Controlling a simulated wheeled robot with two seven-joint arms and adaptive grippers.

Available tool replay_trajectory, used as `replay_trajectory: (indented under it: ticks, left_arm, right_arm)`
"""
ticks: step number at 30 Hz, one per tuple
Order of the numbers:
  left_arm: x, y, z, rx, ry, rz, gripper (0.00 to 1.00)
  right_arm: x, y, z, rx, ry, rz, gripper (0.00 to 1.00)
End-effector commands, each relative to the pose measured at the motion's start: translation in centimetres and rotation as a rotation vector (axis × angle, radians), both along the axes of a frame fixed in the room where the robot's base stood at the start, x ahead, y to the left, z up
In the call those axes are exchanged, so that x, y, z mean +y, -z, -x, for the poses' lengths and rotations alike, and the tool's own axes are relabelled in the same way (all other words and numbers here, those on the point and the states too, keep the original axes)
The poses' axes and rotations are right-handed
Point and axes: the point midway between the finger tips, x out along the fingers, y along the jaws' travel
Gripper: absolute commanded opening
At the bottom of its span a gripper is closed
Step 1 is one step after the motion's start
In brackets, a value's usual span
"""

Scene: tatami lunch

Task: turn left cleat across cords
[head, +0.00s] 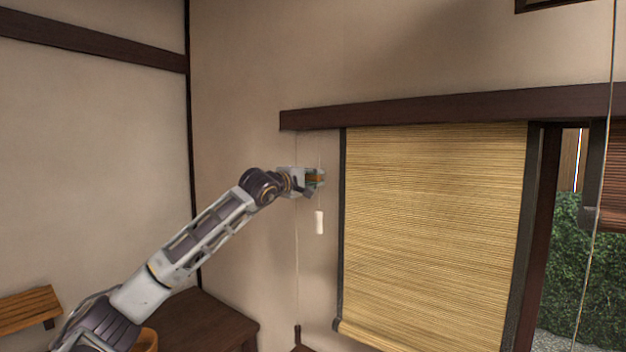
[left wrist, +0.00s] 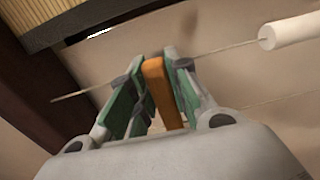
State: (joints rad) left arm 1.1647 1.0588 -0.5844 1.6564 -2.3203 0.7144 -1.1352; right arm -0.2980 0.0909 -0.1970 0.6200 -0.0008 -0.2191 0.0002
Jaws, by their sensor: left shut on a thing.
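My left gripper (head: 317,179) is up at the wall, left of the bamboo blind and below the dark beam. It is shut on the orange-brown wooden cleat (left wrist: 158,88), which stands between its green-padded fingers in the left wrist view. A thin cord (left wrist: 215,53) passes by the fingertips and cleat and ends in a white pull (left wrist: 290,36). The white pull also hangs below the gripper in the head view (head: 319,222). A second cord (head: 297,265) hangs down the wall. The fingers partly hide the cleat, and I cannot tell its exact angle to the cords. My right gripper is not in view.
The lowered bamboo blind (head: 435,230) hangs right of my gripper, under the dark beam (head: 450,108). A dark wooden table (head: 205,320) and a slatted wooden piece (head: 28,310) are at lower left. Another cord (head: 595,230) hangs at far right. The wall above my arm is clear.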

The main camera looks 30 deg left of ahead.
Motion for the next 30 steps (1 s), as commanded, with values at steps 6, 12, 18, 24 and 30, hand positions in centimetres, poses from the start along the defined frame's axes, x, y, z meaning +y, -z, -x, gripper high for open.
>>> replay_trajectory:
  ticks: [6,12,18,24,30]
  left_arm:
    - [-0.1,0.3,0.0,0.004,0.002,-0.002,0.25]
    - [-0.1,0.2,0.0,0.003,0.001,-0.001,0.41]
    - [0.0,0.1,0.0,0.002,0.0,0.0,0.41]
    - [0.1,0.1,0.2,0.002,-0.001,0.0,0.41]
    - [0.2,0.1,1.2,0.001,-0.001,0.0,0.41]
  right_arm:
    - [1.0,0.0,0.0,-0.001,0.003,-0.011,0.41]
    - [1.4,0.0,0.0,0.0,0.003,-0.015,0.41]
    - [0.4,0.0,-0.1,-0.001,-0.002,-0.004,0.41]
    - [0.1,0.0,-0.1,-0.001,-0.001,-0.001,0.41]
    - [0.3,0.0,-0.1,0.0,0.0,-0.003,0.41]
